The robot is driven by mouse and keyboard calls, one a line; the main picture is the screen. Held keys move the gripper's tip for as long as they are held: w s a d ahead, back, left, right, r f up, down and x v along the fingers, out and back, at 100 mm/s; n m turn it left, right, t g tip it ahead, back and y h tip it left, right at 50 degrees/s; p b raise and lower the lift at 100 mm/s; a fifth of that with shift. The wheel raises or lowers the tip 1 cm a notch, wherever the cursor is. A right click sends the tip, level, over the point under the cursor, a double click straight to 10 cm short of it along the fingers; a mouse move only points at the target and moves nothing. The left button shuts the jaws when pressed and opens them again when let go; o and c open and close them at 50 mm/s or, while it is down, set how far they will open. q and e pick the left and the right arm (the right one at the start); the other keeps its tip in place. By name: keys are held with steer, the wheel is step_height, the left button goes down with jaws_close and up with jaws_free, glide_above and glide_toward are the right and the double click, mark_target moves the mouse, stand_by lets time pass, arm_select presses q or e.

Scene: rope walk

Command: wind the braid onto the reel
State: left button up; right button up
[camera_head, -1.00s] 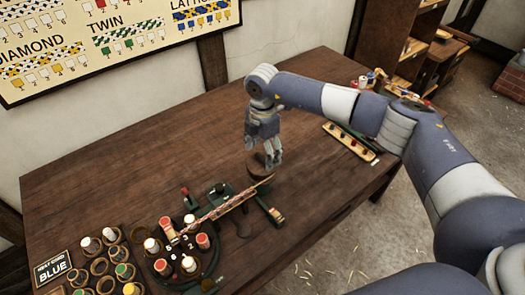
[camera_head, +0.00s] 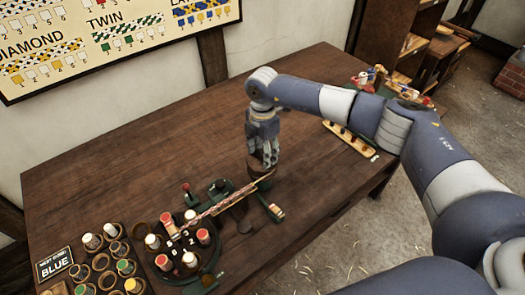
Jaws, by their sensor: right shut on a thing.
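My right gripper (camera_head: 264,160) points down over the middle of the table, shut on the wooden reel (camera_head: 258,170); its fingers hide part of the reel. The braid (camera_head: 222,208), a thin red and white cord, runs in a straight slanting line from the bobbin stand up to the reel. The round dark green braiding stand (camera_head: 217,262) at the lower left carries several red-topped and white-topped bobbins (camera_head: 153,241). My left gripper is not in view.
A light wooden strip with dark pegs (camera_head: 349,138) lies at the right. The table's left and back (camera_head: 130,150) are clear.

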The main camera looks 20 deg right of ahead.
steer(key=n+b, duration=0.2)
steer(key=shift+f+n+b, duration=0.2)
steer(key=shift+n+b, duration=0.15)
steer(key=shift+n, duration=0.05)
steer(key=n+b, duration=0.3)
steer(key=shift+n, duration=0.4)
steer(key=n+b, duration=0.3)
steer(key=n, duration=0.1)
steer(key=n+b, duration=0.3)
steer(key=n, duration=0.1)
steer(key=n+b, duration=0.2)
steer(key=n, duration=0.1)
steer(key=shift+r+n, duration=0.1)
steer(key=shift+n, duration=0.3)
steer(key=n+b, duration=0.1)
steer(key=n, duration=0.2)
steer(key=shift+n+b, duration=0.3)
steer(key=n+b, duration=0.1)
steer(key=n, duration=0.2)
steer(key=shift+n, duration=0.3)
steer(key=shift+r+n+b, duration=0.1)
steer(key=shift+n+b, duration=0.35)
steer(key=shift+n, duration=1.45)
